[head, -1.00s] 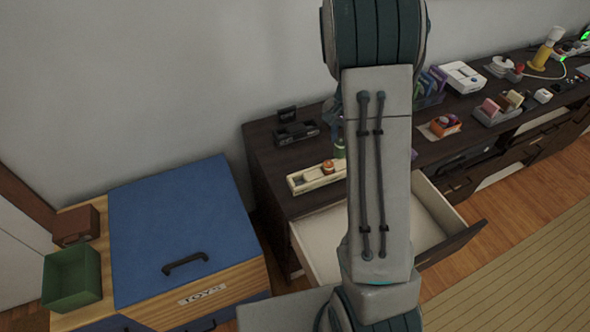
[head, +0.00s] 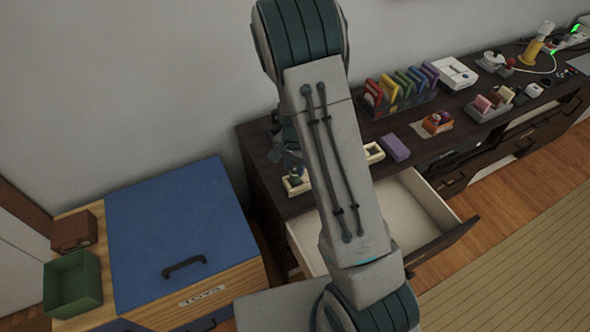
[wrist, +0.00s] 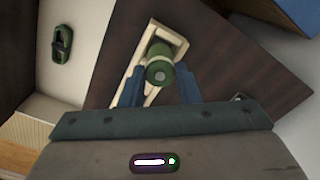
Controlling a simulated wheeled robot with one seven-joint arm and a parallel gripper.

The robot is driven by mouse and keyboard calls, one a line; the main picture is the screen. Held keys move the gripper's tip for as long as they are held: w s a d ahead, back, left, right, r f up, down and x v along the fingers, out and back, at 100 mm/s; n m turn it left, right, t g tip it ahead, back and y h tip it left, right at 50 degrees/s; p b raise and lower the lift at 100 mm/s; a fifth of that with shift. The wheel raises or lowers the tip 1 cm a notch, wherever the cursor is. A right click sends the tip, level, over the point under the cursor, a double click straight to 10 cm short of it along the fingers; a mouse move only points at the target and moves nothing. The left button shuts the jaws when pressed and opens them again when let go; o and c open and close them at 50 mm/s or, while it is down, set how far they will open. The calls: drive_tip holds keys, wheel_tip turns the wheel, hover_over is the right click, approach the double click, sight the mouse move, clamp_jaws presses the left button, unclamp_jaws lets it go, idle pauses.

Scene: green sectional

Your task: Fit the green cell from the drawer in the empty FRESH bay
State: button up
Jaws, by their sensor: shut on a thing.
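My gripper (wrist: 160,82) is shut on the green cell (wrist: 159,66), which sits between its blue fingers in the wrist view. The cell is over the cream tray with bays (wrist: 179,42); I cannot tell whether it stands in a bay or just above it. In the head view the green cell (head: 296,173) shows at the left end of the tray (head: 374,153). My arm hides the tray's middle and most of the gripper. No FRESH label is readable. The drawer (head: 410,213) is open; a green and black object (wrist: 62,43) lies in it in the wrist view.
A purple block (head: 396,147) lies right of the tray on the dark dresser. Behind it stands a rack of coloured pieces (head: 405,90); an orange item (head: 437,122) is farther right. A blue-topped toy chest (head: 180,230) stands left of the dresser, with a green bin (head: 73,283).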

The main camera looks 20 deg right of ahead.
sight(295, 172)
drive_tip(key=shift+f, duration=1.4)
drive_tip(key=shift+f, duration=0.15)
drive_tip(key=o, duration=1.1)
drive_tip(key=shift+c, duration=0.2)
